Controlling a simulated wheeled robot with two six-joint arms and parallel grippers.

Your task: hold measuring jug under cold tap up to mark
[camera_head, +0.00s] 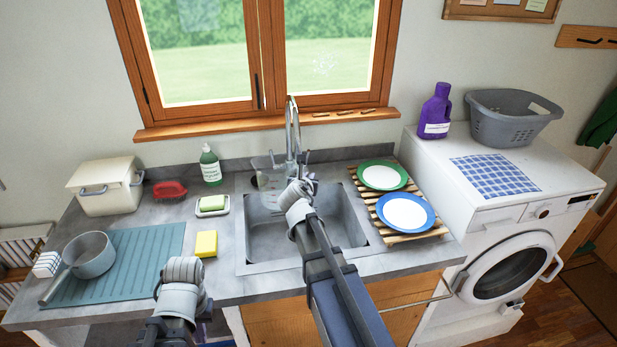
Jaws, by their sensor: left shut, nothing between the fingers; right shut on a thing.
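The clear measuring jug (268,174) is at the back left of the sink (262,228), beside and below the arched metal tap (290,125). It looks about upright. My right gripper (301,184) is shut on it from the right; the wrist and fingers hide part of the jug and the grip. I cannot make out the jug's mark, a water level or a running stream. Whether the jug's mouth is right under the spout is unclear. My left gripper (183,272) is low at the counter's front edge, shut and empty, with its fingertips hard to see.
Left of the sink are a yellow sponge (206,244), a soap dish (212,205), a green soap bottle (210,165) and a saucepan (90,254) on a teal mat (150,250). Right of it, a green plate (383,175) and blue-rimmed plate (405,212) lie on a wooden rack (437,231).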

